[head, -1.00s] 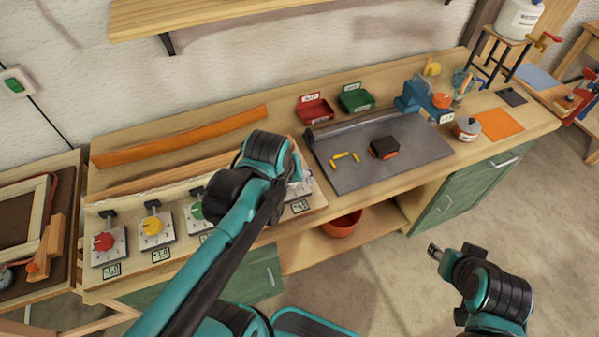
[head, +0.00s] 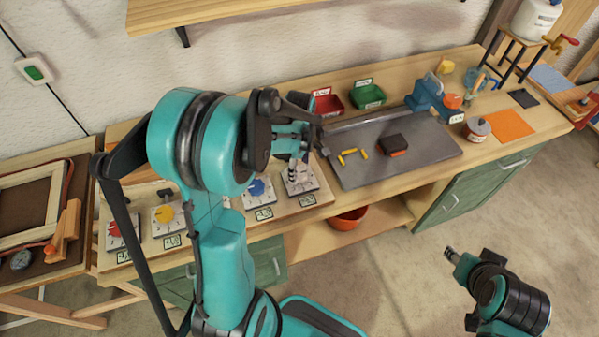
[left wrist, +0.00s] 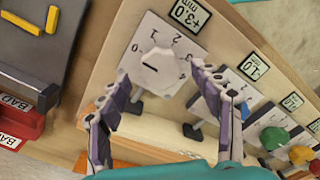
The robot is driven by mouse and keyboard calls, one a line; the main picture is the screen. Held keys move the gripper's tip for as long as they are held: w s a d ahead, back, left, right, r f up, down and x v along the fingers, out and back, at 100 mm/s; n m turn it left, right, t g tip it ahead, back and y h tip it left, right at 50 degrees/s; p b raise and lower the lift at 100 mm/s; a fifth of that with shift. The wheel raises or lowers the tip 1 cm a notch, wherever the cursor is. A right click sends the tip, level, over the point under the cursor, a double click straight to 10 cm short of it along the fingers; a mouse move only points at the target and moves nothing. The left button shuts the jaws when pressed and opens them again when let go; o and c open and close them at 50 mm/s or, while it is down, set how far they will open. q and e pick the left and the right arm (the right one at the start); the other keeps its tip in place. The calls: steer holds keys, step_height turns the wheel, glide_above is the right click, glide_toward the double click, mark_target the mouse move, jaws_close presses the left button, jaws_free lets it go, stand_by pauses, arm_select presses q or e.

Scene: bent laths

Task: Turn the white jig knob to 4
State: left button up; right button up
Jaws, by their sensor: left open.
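In the head view my left gripper (head: 297,170) is over the rightmost dial plate (head: 302,186), partly hiding the knob. My right gripper (head: 449,254) hangs over the floor.
Blue (head: 257,189), yellow (head: 165,214) and red (head: 119,229) knobs stand left of it; a green knob (left wrist: 274,138) shows in the wrist view. A grey mat (head: 400,150) with yellow pieces and a dark block lies to the right. Red (head: 326,105) and green trays stand behind.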

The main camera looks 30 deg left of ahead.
arm_select(q)
steer(key=shift+f, duration=1)
steer(key=c, duration=1.2)
